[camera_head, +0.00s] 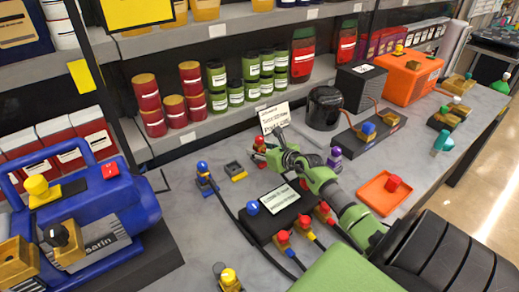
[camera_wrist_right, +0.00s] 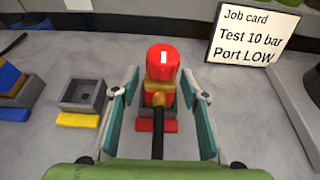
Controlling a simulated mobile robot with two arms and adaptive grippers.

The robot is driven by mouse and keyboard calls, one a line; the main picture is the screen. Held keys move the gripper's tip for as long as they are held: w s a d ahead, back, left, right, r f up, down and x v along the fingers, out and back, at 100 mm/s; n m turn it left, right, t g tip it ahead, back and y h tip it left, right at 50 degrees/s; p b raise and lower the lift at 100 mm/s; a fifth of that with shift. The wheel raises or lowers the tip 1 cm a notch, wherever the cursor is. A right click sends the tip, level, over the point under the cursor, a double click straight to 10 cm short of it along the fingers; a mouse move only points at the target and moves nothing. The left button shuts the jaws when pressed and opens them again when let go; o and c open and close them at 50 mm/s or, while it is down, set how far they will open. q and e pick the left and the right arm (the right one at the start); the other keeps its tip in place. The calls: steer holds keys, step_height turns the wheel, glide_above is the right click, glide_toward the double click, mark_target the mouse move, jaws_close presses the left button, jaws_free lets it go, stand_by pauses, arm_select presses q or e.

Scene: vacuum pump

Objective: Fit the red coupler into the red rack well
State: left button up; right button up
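The red coupler (camera_wrist_right: 162,64) has a red cap and a yellow body, with a black hose running from it toward my wrist camera. It stands upright at the red-tabbed rack well (camera_wrist_right: 171,126), which it and the hose largely cover. Whether it is fully seated cannot be told. My right gripper (camera_wrist_right: 161,98) is open, its teal fingers on either side of the coupler with a visible gap at each side. In the head view, the coupler (camera_head: 259,144) is just beyond my right gripper (camera_head: 273,155). My left gripper is not in view.
An empty yellow-tabbed well (camera_wrist_right: 84,96) is left of the coupler. A job card (camera_wrist_right: 253,34) stands behind right. A blue-topped coupler (camera_head: 203,169), a purple one (camera_head: 335,155) and a black manifold (camera_head: 257,226) are nearby. An orange tray (camera_head: 368,199) is at right.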

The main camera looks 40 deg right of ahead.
steer(key=shift+r, duration=0.3)
steer(key=shift+s+f, duration=0.1)
steer(key=shift+s, duration=0.2)
steer(key=v, duration=1.1)
steer(key=shift+s, duration=0.15)
